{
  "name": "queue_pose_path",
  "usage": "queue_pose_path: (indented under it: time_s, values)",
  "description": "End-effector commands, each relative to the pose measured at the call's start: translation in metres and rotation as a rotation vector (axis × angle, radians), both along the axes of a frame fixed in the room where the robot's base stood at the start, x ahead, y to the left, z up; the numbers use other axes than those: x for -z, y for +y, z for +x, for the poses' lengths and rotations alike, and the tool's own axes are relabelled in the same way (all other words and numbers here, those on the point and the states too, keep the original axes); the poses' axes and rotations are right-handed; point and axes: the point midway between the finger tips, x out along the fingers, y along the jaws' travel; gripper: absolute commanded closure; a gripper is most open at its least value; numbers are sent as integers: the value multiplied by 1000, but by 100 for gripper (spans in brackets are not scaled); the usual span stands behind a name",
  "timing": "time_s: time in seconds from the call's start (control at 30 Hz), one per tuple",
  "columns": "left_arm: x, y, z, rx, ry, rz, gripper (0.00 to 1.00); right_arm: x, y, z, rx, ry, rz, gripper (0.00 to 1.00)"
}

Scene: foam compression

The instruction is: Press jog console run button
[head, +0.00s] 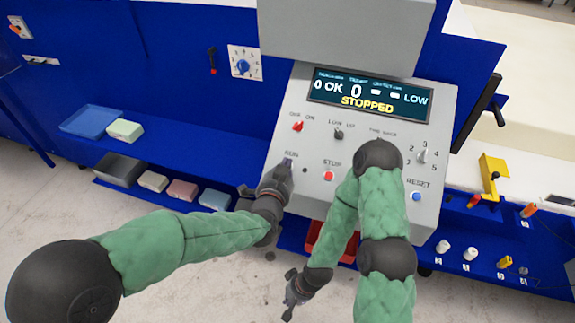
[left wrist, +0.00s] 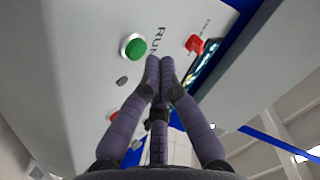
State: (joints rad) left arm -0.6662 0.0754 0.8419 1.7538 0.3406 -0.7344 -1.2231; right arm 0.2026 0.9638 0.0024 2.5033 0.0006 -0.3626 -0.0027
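The grey jog console (head: 312,115) stands in the middle, its display (head: 369,97) reading STOPPED. The green run button (left wrist: 133,47) shows in the left wrist view, in a pale ring beside the RUN label (left wrist: 160,40). In the head view my left gripper hides it. My left gripper (head: 286,163) is at the console face just below the RUN label. In the left wrist view its fingertips (left wrist: 160,62) are together and empty, to the right of the button; contact with the panel cannot be told. My right gripper (head: 289,299) hangs low in front of the console; its finger state is unclear.
A red stop button (head: 330,175), blue reset button (head: 416,196), red switch (head: 298,126) and numbered dial (head: 424,156) share the panel. My right arm crosses its right half. A red tray (head: 318,243) is below. Trays and foam blocks are on the left shelves.

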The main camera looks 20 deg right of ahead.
Motion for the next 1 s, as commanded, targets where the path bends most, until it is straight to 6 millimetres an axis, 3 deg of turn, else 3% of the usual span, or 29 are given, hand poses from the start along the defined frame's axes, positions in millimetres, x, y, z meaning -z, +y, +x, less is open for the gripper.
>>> queue_pose_path:
  time_s: [1.0]
  values:
    - [10,-3,5,0,0,0,100,7,0,0,0,0,0,100]
